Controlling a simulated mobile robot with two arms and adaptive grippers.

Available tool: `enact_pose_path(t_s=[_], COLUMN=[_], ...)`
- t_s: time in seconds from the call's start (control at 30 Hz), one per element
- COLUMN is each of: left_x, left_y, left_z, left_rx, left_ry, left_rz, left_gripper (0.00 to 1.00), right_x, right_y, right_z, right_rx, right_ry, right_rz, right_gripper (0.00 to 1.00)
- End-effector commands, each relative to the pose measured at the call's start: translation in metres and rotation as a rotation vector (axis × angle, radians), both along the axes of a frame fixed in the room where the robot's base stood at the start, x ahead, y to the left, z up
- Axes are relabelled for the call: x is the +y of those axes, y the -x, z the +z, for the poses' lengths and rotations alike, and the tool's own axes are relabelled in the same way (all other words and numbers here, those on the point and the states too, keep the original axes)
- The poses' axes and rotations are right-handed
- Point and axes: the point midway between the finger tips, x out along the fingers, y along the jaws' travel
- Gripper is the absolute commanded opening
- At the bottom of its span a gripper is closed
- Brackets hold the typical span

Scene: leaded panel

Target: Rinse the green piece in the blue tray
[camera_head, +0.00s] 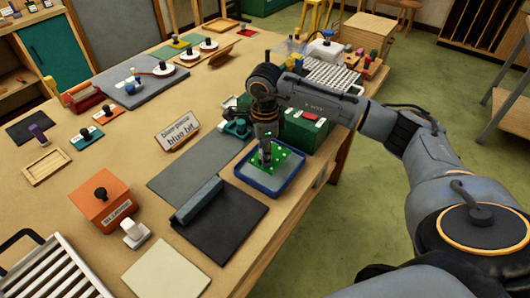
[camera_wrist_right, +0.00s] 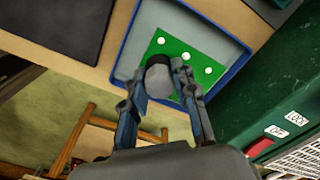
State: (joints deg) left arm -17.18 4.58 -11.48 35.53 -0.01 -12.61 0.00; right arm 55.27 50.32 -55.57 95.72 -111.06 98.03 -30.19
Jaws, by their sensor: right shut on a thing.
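The green piece (camera_head: 285,156) is a flat green sheet with several white dots. It lies within the outline of the blue tray (camera_head: 295,183), which has a blue rim and a pale inside, near the right edge of the table. My right gripper (camera_head: 265,163) points down over the tray and is shut on a dark grey knob on the green piece. The right wrist view shows the green piece (camera_wrist_right: 184,53) and the knob (camera_wrist_right: 160,78) between the two fingers, inside the tray's rim (camera_wrist_right: 121,62). I cannot tell whether the piece touches the tray floor. My left gripper is not in view.
A green box (camera_head: 306,133) stands just behind the tray. A grey mat (camera_head: 185,165) and a black mat with a grey block (camera_head: 198,200) lie to its left. A "blue bit" sign (camera_head: 178,131) stands further back. The table's right edge is close to the tray.

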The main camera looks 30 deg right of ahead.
Motion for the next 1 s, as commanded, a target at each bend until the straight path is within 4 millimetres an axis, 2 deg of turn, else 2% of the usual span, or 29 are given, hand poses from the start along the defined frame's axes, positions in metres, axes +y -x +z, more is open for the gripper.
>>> enact_pose_path(t_s=[0.47,0.8,1.0], left_x=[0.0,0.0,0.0], left_y=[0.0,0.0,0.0], left_z=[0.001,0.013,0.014], left_rx=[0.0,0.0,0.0], left_ry=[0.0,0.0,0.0], left_rz=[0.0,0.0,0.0], left_gripper=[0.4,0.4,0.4], right_x=[0.0,0.0,0.0], right_y=[0.0,0.0,0.0], right_z=[0.003,0.027,0.031], right_rx=[-0.001,-0.002,-0.001], right_ry=[-0.001,0.0,0.0], right_rz=[0.0,0.001,0.001], right_gripper=[0.0,0.0,0.0])
